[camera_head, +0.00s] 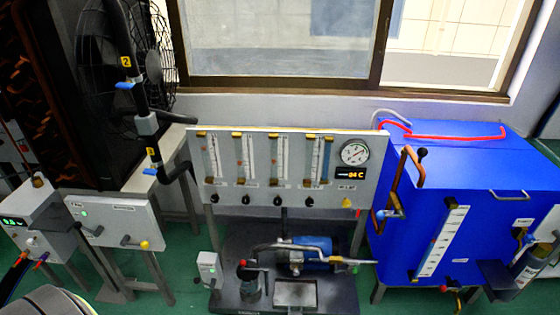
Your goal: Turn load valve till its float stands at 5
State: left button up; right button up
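A pale upright panel (296,163) stands in the middle of the view. It carries several clear flow tubes side by side: a left one (210,158), two middle ones (242,158) and (276,160), and a right one (318,162) with a blue strip beside it. A small black knob sits below each, such as the leftmost knob (216,199) and the rightmost knob (309,201). The labels are too small to read, so I cannot tell which knob is the load valve. The float heights are not readable. Neither of my grippers shows.
A round gauge (355,152) and a yellow knob (347,202) are on the panel's right. A pump base (235,287) stands below. A blue tank (420,225) with pipes is at right. A grey box (45,222) and a fan (115,60) are at left.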

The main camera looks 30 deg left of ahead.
aim_at(215, 198)
jog(key=u, duration=0.85)
